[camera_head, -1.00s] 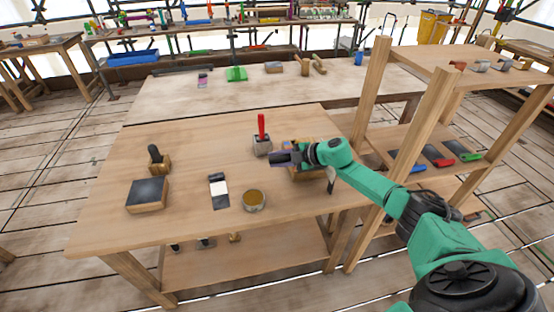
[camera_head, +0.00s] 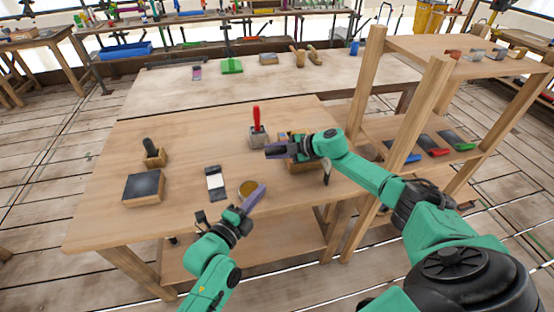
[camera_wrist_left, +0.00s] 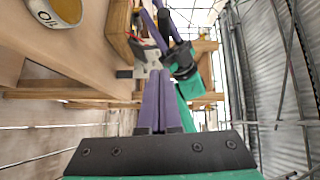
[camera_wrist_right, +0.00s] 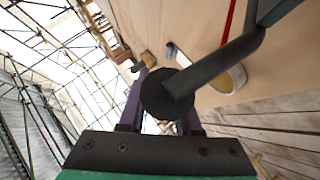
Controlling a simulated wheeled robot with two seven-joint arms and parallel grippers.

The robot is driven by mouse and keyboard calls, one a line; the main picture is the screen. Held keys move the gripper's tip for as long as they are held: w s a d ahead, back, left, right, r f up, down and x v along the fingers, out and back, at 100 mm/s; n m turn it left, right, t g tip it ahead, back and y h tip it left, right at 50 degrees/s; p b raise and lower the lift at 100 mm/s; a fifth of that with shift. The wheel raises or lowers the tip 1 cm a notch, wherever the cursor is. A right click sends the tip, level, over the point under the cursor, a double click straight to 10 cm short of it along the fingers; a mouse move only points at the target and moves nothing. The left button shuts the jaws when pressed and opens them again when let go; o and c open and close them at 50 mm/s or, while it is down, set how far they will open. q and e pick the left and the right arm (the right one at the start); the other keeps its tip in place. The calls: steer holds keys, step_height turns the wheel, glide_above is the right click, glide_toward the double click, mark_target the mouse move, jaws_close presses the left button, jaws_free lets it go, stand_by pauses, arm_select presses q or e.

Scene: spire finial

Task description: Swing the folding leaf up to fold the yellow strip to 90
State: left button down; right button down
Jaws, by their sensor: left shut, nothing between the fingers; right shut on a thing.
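My right gripper (camera_head: 270,152) is over the right part of the bench, beside a wooden block fixture (camera_head: 305,167) that its arm partly covers. In the right wrist view its purple fingers are shut on a black round-ended handle (camera_wrist_right: 165,95). A dark bent bar (camera_wrist_right: 228,58) runs from this handle to the upper right; I cannot tell whether it is the folding leaf. My left gripper (camera_head: 257,197) is shut and empty, over the bench's front edge near a round tin. Its closed purple fingers also show in the left wrist view (camera_wrist_left: 158,105). I cannot make out the yellow strip.
The tin (camera_head: 249,188) is partly hidden by my left gripper. A red-handled tool in a grey block (camera_head: 257,138), a black-and-white card (camera_head: 214,183), a dark-topped block (camera_head: 143,188) and a black-handled tool (camera_head: 153,153) stand on the bench. A wooden shelf frame (camera_head: 425,115) rises at right.

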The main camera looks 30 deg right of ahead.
arm_select(q)
steer(key=d+r, duration=0.1)
glide_toward(284, 151)
steer(key=s+d, duration=0.1)
steer(key=d, duration=0.2)
steer(key=shift+m, duration=0.4)
steer(key=w, duration=0.1)
steer(key=w+d, duration=0.1)
steer(key=w, duration=0.2)
steer(key=shift+d+f, duration=0.15)
steer(key=shift+d, duration=0.25)
arm_select(e)
steer(key=shift+f, duration=0.15)
